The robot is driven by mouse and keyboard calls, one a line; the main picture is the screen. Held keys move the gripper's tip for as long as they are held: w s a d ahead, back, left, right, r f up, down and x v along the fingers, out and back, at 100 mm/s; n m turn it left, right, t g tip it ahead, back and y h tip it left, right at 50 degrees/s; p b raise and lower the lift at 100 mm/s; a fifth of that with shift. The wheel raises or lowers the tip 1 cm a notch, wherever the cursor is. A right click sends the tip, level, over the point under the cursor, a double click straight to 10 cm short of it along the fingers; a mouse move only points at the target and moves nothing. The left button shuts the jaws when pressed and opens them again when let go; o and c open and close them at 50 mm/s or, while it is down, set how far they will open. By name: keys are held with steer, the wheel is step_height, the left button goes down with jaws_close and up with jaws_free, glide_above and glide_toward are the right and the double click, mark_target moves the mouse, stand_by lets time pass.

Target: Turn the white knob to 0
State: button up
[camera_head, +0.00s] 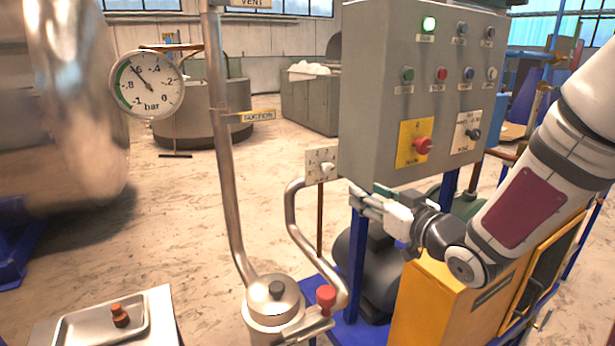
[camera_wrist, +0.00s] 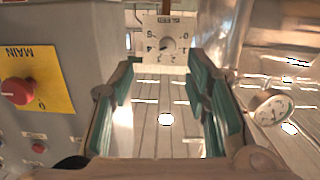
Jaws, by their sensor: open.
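In the wrist view the plate appears upside down, marked BLEED, with a ring of digits around the knob (camera_wrist: 167,45); the 0 is on the right side. The knob's exact pointing is too small to tell. My gripper (camera_head: 358,199) is to the right of and below the knob, apart from it. In the wrist view its green-padded fingers (camera_wrist: 160,100) are spread wide and empty, with the plate beyond them.
The grey control box (camera_head: 375,95) with lamps, buttons and a red MAIN switch (camera_head: 422,146) stands close above my gripper. A round gauge (camera_head: 148,84) is at left.

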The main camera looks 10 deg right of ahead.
mark_target(330, 169)
steer(key=shift+t+y, duration=0.3)
steer(key=x, duration=0.9)
steer(key=a+x, duration=0.1)
steer(key=x, duration=0.3)
steer(key=shift+r+b, duration=0.3)
steer(key=shift+b, duration=0.1)
jaws_close()
